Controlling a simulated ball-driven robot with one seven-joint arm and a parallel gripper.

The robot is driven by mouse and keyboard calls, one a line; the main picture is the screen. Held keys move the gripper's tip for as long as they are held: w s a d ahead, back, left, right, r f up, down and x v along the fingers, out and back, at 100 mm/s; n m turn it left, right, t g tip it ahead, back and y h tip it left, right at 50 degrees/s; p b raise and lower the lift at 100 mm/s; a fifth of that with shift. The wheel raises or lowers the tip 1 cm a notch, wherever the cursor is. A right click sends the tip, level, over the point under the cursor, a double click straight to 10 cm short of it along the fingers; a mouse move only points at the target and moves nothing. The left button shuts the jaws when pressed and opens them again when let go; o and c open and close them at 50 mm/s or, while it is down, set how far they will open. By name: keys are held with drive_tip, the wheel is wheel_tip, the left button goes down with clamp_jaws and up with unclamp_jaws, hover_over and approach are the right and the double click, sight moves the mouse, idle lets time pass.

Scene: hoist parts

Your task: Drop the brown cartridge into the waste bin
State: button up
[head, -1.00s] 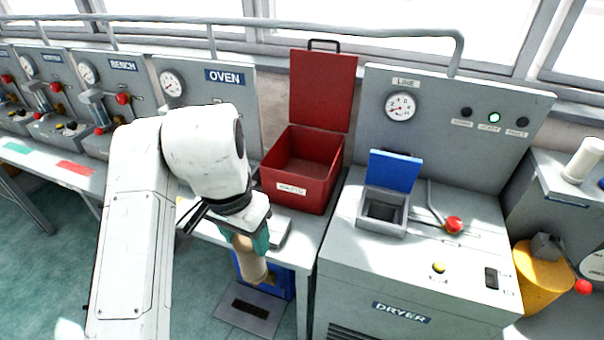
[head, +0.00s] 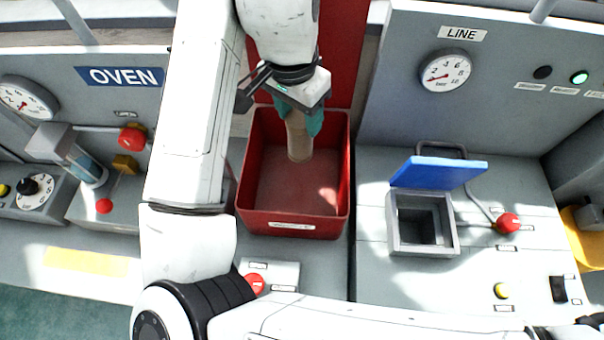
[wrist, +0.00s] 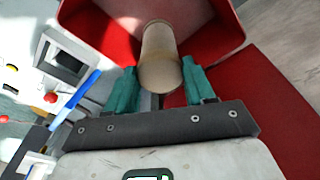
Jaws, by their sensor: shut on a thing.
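A tan-brown cartridge (head: 298,137) hangs down from my gripper (head: 299,114). The teal fingers are shut on it, one on each side. In the wrist view the cartridge (wrist: 160,58) shows between the two fingertips (wrist: 158,84). The red waste bin (head: 291,221) is open, with its lid (head: 345,50) raised at the back. In the head view the gripper and cartridge are over the back part of the bin's opening. The bin's red wall also shows in the wrist view (wrist: 216,28). The visible bin floor is bare. I cannot tell how high the cartridge's lower end is above it.
Right of the bin is the dryer with an open grey hatch (head: 424,248), a blue lid (head: 437,172) and a red-knobbed lever (head: 508,223). A red button (head: 255,283) is in front of the bin. The oven panel (head: 120,76) is at left.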

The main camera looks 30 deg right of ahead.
drive_tip(key=f, duration=0.1)
drive_tip(key=b, duration=0.1)
drive_tip(key=f, duration=0.1)
drive_tip(key=shift+w+d+f+b, duration=0.25)
drive_tip(key=shift+w+f+b, duration=0.05)
drive_tip(key=shift+f+b, duration=0.55)
drive_tip(key=shift+f, duration=0.1)
drive_tip(key=shift+r, duration=0.1)
drive_tip(key=o, duration=1.5)
drive_tip(key=r, duration=0.7)
drive_tip(key=a+r, duration=0.1)
drive_tip(key=r, duration=0.2)
drive_tip(key=shift+s+a+r, duration=0.1)
drive_tip(key=shift+s+r, duration=0.2)
drive_tip(key=shift+r, duration=0.05)
